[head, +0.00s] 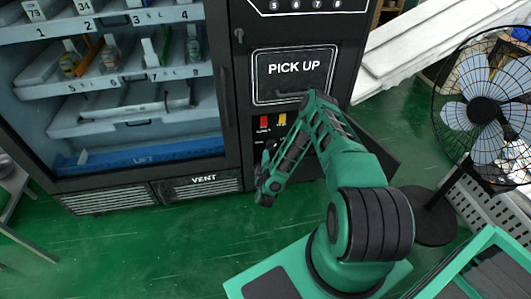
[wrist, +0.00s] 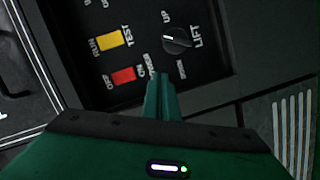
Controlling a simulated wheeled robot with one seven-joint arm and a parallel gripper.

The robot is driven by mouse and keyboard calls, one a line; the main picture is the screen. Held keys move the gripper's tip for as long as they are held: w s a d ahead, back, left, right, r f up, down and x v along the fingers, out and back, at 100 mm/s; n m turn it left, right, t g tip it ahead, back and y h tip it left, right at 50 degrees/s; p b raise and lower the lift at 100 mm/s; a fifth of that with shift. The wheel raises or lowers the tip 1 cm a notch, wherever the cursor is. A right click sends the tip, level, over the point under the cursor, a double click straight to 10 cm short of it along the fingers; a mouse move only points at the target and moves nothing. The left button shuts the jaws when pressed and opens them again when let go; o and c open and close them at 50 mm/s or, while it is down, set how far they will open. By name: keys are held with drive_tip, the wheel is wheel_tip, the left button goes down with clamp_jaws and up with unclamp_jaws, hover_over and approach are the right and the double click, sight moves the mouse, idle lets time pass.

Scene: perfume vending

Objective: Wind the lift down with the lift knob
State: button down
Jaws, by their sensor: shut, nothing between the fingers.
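The lift knob (wrist: 177,40) is a dark round knob on the black control panel, with the words LIFT, UP and DOWN around it in the wrist view. A pale mark shows on its face. In the head view my arm hides the knob. My gripper (wrist: 160,78) is shut and empty. Its green fingertips show just below the knob in the wrist view, apart from it in the picture; the depth gap is hard to tell. In the head view my gripper (head: 265,168) is in front of the panel. The blue lift (head: 142,153) lies at the bottom of the glass-fronted cabinet.
A yellow switch (wrist: 110,41) marked RUN and TEST and a red switch (wrist: 123,76) marked ON and OFF sit left of the knob. A PICK UP flap (head: 297,75) is above the panel. A fan (head: 482,110) stands at right.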

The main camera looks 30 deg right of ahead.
sight(271, 145)
drive_tip(key=c, duration=2.1)
unclamp_jaws()
drive_tip(key=shift+s, duration=0.25)
drive_tip(key=o, duration=0.5)
drive_tip(key=shift+s+d+f, duration=0.1)
drive_tip(key=shift+s+f, duration=0.05)
drive_tip(key=shift+f, duration=0.2)
drive_tip(key=shift+c, duration=0.2)
drive_tip(key=o, duration=0.9)
drive_tip(key=f, duration=0.1)
drive_tip(key=d+f, duration=0.1)
drive_tip(key=d+f+t, duration=0.1)
drive_tip(key=shift+s+f+n+y, duration=0.1)
drive_tip(key=shift+s+n+y, duration=0.2)
drive_tip(key=shift+y, duration=0.1)
drive_tip(key=shift+o, duration=0.2)
drive_tip(key=w+d, duration=0.2)
drive_tip(key=w, duration=0.1)
drive_tip(key=w+d+f+t+y, duration=0.1)
drive_tip(key=w+d, duration=0.1)
drive_tip(key=w, duration=0.2)
drive_tip(key=w+d+f+y, duration=0.1)
drive_tip(key=w+d, duration=0.2)
drive_tip(key=w, duration=0.1)
drive_tip(key=shift+f+n+t, duration=0.2)
drive_tip(key=shift+n+t, duration=0.1)
drive_tip(key=shift+s, duration=0.1)
drive_tip(key=c, duration=1)
